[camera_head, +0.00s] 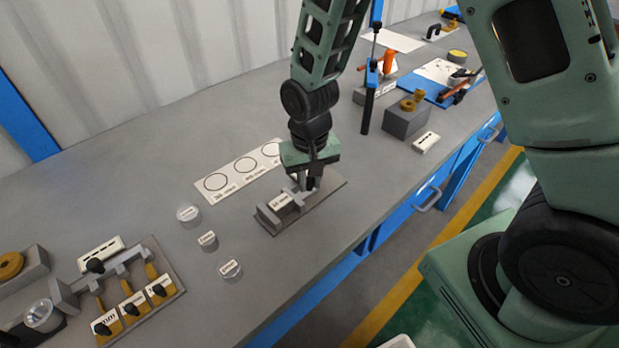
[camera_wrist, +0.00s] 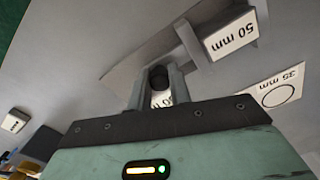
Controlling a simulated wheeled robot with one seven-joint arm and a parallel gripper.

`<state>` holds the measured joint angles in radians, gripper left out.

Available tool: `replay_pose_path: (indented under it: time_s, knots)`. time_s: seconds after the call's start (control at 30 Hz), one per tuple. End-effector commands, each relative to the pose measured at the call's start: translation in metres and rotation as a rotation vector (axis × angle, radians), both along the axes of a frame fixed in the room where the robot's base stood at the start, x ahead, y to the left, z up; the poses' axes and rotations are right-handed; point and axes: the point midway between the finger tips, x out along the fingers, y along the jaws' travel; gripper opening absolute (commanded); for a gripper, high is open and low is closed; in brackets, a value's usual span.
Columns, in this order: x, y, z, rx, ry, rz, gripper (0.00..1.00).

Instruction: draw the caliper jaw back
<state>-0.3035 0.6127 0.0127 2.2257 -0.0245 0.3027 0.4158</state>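The caliper (camera_head: 270,217) is a grey fixture on a flat dark plate, lying on the bench in the middle of the head view. A grey block with a white "50 mm" label (camera_wrist: 231,34) stands at its end in the wrist view. My gripper (camera_head: 312,182) points down over the right part of the caliper. In the wrist view its two fingers (camera_wrist: 158,80) stand on either side of a black knob (camera_wrist: 158,72) and appear to touch it. Part of a second white label (camera_wrist: 162,99) shows between the fingers. My gripper hides much of the jaw in the head view.
A card with printed circles (camera_head: 240,172) lies behind the caliper. Several small labelled discs (camera_head: 208,241) stand to its left. A fixture with yellow labelled pieces (camera_head: 135,300) is at the lower left. A grey block (camera_head: 405,122) stands to the right. Bench around the caliper is mostly clear.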

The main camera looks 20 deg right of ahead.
Motion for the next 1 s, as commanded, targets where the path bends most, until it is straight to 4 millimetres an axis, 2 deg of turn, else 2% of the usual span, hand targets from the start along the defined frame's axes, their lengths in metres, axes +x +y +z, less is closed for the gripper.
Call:
replay_pose_path:
  time_s: [0.2, 0.4, 0.43, 0.5, 0.83, 1.0]
  knots:
    - [0.004, -0.014, 0.001, -0.001, 0.001, -0.003, 0.00]
    - [0.005, -0.015, 0.000, -0.002, 0.000, -0.002, 0.00]
    - [0.005, -0.015, 0.000, -0.002, 0.000, -0.003, 0.23]
    - [0.005, -0.015, 0.000, -0.002, -0.001, -0.003, 0.42]
    - [0.005, -0.014, 0.002, 0.000, -0.001, -0.001, 0.42]
    - [0.006, -0.013, 0.021, 0.001, -0.005, -0.001, 0.42]
